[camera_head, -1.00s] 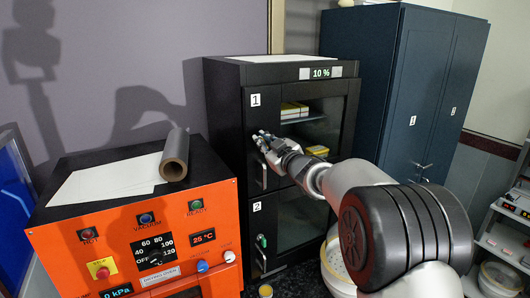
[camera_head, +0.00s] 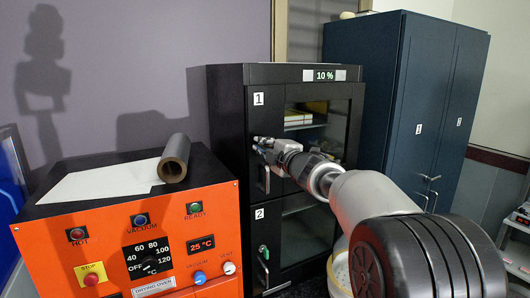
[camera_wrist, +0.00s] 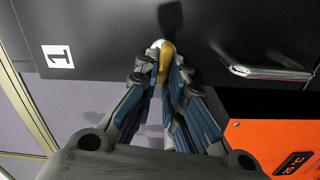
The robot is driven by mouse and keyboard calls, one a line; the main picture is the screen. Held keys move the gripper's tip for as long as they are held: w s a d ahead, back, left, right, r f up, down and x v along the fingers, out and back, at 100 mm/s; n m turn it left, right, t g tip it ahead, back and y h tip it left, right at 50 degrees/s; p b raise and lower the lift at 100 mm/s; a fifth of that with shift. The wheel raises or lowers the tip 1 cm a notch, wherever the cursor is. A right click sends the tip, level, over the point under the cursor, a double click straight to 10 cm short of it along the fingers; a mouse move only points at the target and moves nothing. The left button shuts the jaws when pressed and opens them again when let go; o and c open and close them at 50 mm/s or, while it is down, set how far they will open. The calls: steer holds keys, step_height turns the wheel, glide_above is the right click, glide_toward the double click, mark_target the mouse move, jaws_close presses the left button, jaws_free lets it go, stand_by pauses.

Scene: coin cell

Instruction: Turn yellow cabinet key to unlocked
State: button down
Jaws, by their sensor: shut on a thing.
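The black cabinet (camera_head: 228,120) stands behind the orange oven, with door 1 above door 2. My gripper (camera_head: 262,145) is at the left side of door 1, just above its handle (camera_head: 267,181). In the wrist view my gripper (camera_wrist: 164,75) is shut on the yellow key (camera_wrist: 167,56), whose rounded head shows between the fingertips at the face of door 1. The rest of the key and its lock are mostly hidden by the fingers. The key's turn angle cannot be told. The door 1 label (camera_wrist: 58,56) and the handle (camera_wrist: 270,73) lie either side of the gripper.
A green key (camera_head: 262,249) is at door 2. A dark blue cabinet (camera_head: 400,75) is at right. Door 1 looks closed.

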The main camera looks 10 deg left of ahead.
steer(key=shift+f+n+b, duration=0.15)
steer(key=shift+n+b, duration=0.4)
steer(key=shift+n, duration=0.45)
steer(key=c, duration=1.7)
jaws_free()
steer(key=v, duration=1.2)
steer(key=shift+d, duration=0.1)
